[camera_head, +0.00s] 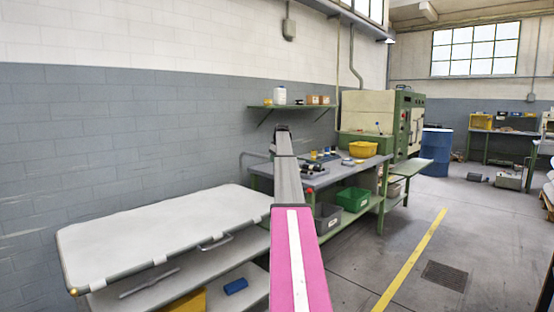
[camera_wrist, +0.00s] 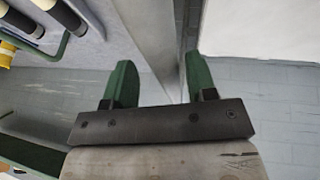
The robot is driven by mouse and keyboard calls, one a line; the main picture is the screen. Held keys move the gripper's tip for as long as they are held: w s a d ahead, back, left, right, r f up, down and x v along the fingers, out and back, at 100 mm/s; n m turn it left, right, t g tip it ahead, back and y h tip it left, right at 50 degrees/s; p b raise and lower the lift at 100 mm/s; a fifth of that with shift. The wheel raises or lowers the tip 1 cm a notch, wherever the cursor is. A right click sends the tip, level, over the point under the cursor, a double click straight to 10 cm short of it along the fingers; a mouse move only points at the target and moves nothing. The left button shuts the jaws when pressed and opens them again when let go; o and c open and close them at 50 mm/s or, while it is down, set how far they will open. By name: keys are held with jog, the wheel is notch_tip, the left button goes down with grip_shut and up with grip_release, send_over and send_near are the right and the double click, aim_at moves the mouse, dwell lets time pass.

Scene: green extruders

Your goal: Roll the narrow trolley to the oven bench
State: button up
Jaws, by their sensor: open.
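A grey-topped, green-framed unit (camera_head: 292,178) stands along the wall. It carries dark cylindrical parts and has a curved handle-like bar (camera_head: 250,155) at its left end; it may be the narrow trolley, but its wheels cannot be made out. The beige and green oven-like machine (camera_head: 370,107) stands beyond its far end; the bench under it is partly hidden. My gripper (camera_head: 282,130) is at the far end of my arm, above the unit's left end. In the wrist view my gripper (camera_wrist: 160,82) has its two green fingers apart, with nothing seen held between them.
A white-topped table (camera_head: 165,235) with lower shelves stands at near left. Bins (camera_head: 353,199) sit on the unit's lower shelf, and a yellow tub (camera_head: 363,149) stands near its far end. A blue drum (camera_head: 436,150) is beyond the machine. Floor by the yellow line (camera_head: 412,258) is clear.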

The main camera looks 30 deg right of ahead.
jog(key=v, duration=1)
jog(key=shift+r, duration=0.35)
jog(key=shift+s, duration=0.25)
